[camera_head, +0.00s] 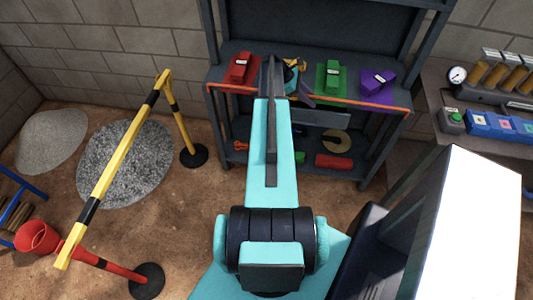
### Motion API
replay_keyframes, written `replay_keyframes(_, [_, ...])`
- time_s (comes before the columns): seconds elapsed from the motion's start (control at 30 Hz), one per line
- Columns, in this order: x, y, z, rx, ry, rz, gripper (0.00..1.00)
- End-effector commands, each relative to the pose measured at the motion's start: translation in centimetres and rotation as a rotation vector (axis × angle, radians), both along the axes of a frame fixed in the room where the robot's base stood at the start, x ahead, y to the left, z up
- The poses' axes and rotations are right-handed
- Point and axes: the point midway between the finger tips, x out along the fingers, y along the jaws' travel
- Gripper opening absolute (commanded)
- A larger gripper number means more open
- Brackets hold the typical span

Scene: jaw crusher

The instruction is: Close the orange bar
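A thin orange bar (352,102) runs along the front edge of a dark shelf, passing behind my arm. My teal arm reaches up the middle of the picture to this shelf. My gripper (290,82) is at the arm's far end, at the shelf; its fingers are mostly hidden by the arm, so I cannot tell whether it is open or holds anything.
Red (241,68), green (331,77) and purple (377,84) items sit on the shelf (222,73). A bench with a gauge (457,75) and coloured boxes stands at right. Gravel piles (128,160) lie at left. A white-topped block (475,220) is at lower right.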

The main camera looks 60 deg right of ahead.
Motion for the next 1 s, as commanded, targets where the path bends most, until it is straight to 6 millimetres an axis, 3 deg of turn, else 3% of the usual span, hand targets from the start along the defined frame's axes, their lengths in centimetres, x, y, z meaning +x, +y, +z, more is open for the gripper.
replay_keyframes(1.0, [-0.8,1.9,-1.2,-0.387,-0.150,0.001,0.29])
